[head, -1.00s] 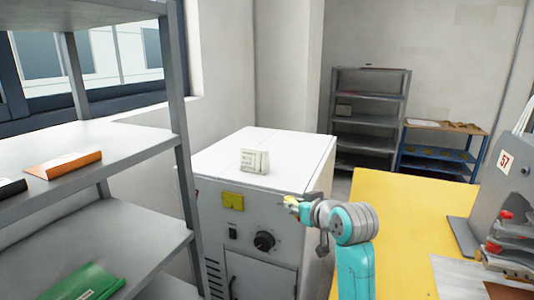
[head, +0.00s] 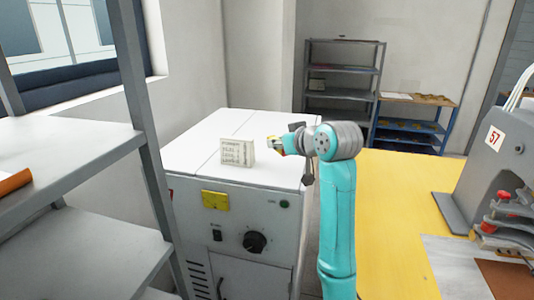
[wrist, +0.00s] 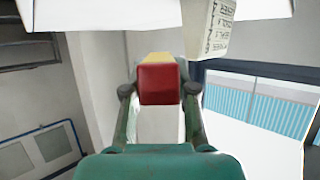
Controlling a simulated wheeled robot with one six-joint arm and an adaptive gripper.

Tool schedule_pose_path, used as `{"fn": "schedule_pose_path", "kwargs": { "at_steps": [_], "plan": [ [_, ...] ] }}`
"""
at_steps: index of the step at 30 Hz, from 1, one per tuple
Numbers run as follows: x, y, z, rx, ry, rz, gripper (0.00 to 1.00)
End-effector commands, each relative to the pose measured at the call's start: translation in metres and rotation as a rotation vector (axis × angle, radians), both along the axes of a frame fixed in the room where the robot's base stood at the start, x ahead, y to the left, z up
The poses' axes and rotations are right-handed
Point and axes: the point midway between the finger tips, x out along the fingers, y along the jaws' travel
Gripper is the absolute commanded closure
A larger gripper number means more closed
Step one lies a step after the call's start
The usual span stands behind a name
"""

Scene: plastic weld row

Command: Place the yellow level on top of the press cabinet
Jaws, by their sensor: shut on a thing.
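The yellow level shows in the wrist view as a bar with a red end (wrist: 158,84), held between the fingers of my gripper (wrist: 159,96). In the head view only a small yellow bit of the level (head: 272,141) shows at the tip of my gripper (head: 281,145); the rest is hidden by the gripper. My gripper is shut on the level. It appears over the right part of the press cabinet's white top (head: 190,152); I cannot tell how high above it.
A pale printed block (head: 238,152) stands on the cabinet top, left of my gripper. Grey shelving (head: 60,160) stands close on the left. A yellow table (head: 395,220) with a grey machine (head: 490,150) is on the right. The cabinet top left of the block is clear.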

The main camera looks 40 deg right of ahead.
Motion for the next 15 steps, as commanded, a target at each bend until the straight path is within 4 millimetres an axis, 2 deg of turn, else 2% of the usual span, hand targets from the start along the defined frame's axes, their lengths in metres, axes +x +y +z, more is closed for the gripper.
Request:
{"fn": "schedule_pose_path", "kwargs": {
  "at_steps": [1,3,11,15],
  "plan": [
    [0.000,0.000,-0.011,0.002,0.004,0.001,1.00],
    [0.000,0.000,-0.020,0.000,0.002,0.000,1.00],
    [0.000,0.000,-0.038,0.000,0.001,0.000,1.00],
    [0.000,0.000,-0.057,0.001,0.003,0.001,1.00]
  ]
}}
